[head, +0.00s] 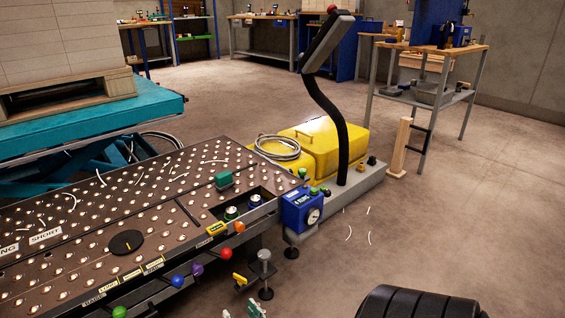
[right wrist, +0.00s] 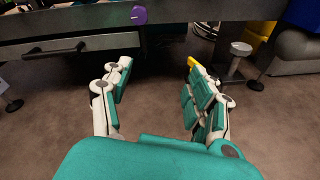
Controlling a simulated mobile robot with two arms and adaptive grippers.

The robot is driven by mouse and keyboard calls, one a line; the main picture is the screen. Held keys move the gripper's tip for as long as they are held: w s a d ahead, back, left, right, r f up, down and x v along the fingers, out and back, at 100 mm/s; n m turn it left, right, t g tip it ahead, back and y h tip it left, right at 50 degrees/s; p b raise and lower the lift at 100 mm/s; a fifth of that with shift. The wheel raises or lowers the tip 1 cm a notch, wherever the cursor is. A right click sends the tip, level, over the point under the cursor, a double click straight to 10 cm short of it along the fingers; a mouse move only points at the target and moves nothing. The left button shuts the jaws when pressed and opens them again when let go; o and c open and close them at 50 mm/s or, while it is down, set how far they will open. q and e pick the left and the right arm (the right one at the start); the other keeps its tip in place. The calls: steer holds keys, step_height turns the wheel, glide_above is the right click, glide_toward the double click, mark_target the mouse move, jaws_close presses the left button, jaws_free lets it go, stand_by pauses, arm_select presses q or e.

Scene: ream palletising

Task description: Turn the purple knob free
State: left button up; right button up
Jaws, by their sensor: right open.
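The purple knob (head: 197,269) sits on the front edge of the dark ball-studded table, between a blue and an orange-red knob. In the right wrist view the purple knob (right wrist: 139,15) is at the top, on the table's edge, beyond the fingertips and nearer the left-hand finger. My right gripper (right wrist: 158,70) is open and empty, its green and white fingers apart, below and short of the knob. In the head view only the tips of my right gripper (head: 243,311) show at the bottom edge. My left gripper is not in view.
Blue (head: 177,281), orange (head: 239,226) and green (head: 119,312) knobs line the same table edge (head: 160,296). A yellow lever (head: 240,279) and a grey-topped post (head: 264,256) stand close right of the knob. A blue gauge box (head: 302,208) is beyond.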

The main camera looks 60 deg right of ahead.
steer(key=s+d+f+m+g+p, duration=0.1)
steer(key=s+f+m+g+p, duration=0.2)
steer(key=s+m+g+p, duration=0.5)
steer(key=s+m+p, duration=0.2)
steer(key=s+p, duration=0.2)
steer(key=p, duration=0.6)
steer(key=shift+s+m+y, duration=0.25)
steer(key=shift+m+y, duration=0.05)
steer(key=shift+m, duration=0.1)
steer(key=shift+d, duration=0.1)
